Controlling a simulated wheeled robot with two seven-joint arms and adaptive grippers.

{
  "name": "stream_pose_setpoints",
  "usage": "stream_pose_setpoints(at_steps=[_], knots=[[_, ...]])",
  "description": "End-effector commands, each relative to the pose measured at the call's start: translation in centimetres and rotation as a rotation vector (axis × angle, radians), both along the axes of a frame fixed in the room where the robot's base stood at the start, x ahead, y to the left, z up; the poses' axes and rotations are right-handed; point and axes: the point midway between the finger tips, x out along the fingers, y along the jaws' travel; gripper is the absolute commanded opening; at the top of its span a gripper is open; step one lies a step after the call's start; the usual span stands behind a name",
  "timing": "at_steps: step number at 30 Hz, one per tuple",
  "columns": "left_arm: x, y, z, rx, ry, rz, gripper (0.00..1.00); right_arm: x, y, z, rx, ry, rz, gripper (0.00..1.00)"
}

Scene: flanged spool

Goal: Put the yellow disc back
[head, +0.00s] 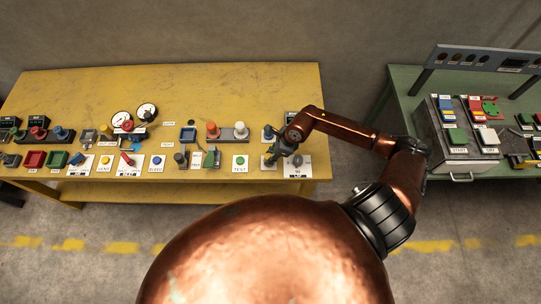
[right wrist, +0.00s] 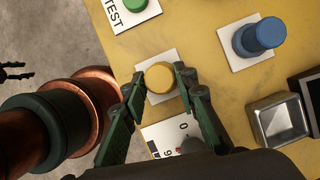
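A yellow disc (right wrist: 160,77) lies on a white card (right wrist: 171,58) on the yellow table, seen in the right wrist view. My right gripper (right wrist: 159,76) is open, with one finger on each side of the disc. I see small gaps beside the disc; I cannot tell whether the fingertips are at its height or above it. In the head view my right gripper (head: 270,160) points down at the table's right end and hides this disc. A blue flanged spool (right wrist: 257,37) stands upright on another white card nearby. My left gripper is not in the head view.
A green disc (right wrist: 135,4) lies on the TEST card to the left. A grey metal tray (right wrist: 279,122) is to the right. Many small parts crowd the yellow table (head: 215,88), whose back strip is clear. A green bench (head: 400,80) stands at the right.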

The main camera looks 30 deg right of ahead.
Motion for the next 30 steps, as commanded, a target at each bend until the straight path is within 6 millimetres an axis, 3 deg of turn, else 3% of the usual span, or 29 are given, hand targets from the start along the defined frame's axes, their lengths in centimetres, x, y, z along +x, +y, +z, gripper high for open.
stream_pose_setpoints(at_steps=[6,17,20,30], knots=[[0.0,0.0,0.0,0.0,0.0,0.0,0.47,0.0,0.0,0.1,0.0,0.0,0.0,0.43],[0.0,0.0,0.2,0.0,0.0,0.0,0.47,0.0,-0.1,0.5,-0.001,-0.001,0.0,0.43],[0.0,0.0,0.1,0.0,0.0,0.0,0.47,-0.3,-0.6,1.6,-0.001,-0.002,0.0,0.43],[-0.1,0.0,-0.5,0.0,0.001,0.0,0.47,-2.1,-2.6,8.0,-0.004,-0.001,0.001,0.43]])
